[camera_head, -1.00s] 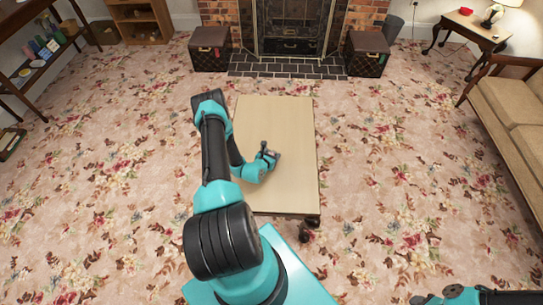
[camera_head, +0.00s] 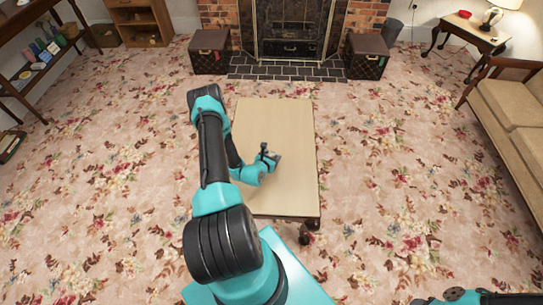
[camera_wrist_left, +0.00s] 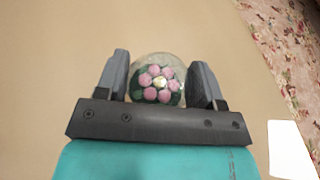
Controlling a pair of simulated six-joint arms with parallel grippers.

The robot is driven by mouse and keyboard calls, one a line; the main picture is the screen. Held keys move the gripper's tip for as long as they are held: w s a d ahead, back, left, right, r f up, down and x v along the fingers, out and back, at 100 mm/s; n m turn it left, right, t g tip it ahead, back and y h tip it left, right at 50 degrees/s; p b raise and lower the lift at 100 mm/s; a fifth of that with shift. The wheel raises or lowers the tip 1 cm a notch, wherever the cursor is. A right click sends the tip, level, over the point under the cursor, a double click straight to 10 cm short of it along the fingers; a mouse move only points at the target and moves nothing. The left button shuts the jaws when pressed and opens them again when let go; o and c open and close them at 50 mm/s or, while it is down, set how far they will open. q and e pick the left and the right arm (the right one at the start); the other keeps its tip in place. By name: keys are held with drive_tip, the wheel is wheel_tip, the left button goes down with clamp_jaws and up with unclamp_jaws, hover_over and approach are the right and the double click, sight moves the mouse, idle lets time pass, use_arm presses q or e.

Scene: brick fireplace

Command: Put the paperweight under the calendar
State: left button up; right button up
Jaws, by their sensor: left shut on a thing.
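The paperweight (camera_wrist_left: 157,82) is a clear glass dome with pink flowers and green leaves inside. In the left wrist view it sits between the two fingers of my left gripper (camera_wrist_left: 160,80), which is shut on it. In the head view my left gripper (camera_head: 274,158) is over the middle of the light wooden table (camera_head: 275,115); the paperweight is too small there to make out clearly. A flat white thing (camera_wrist_left: 288,148) shows at the lower right of the left wrist view; I cannot tell whether it is the calendar. My right gripper is not in view.
The tabletop around my left gripper looks bare, with flowered carpet (camera_head: 390,200) around it. Two dark trunks (camera_head: 209,50) (camera_head: 367,55) flank the fireplace, well beyond the table. A beige sofa (camera_head: 515,110) stands at the right.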

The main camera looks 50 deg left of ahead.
use_arm(q)
drive_tip(key=s+d, duration=0.2)
drive_tip(key=d, duration=0.1)
drive_tip(key=s+d+r, duration=0.1)
drive_tip(key=s+d, duration=0.2)
drive_tip(key=d, duration=0.1)
drive_tip(key=s+d, duration=0.3)
drive_tip(key=d, duration=0.1)
drive_tip(key=shift+s+r, duration=0.15)
drive_tip(key=shift+r, duration=0.05)
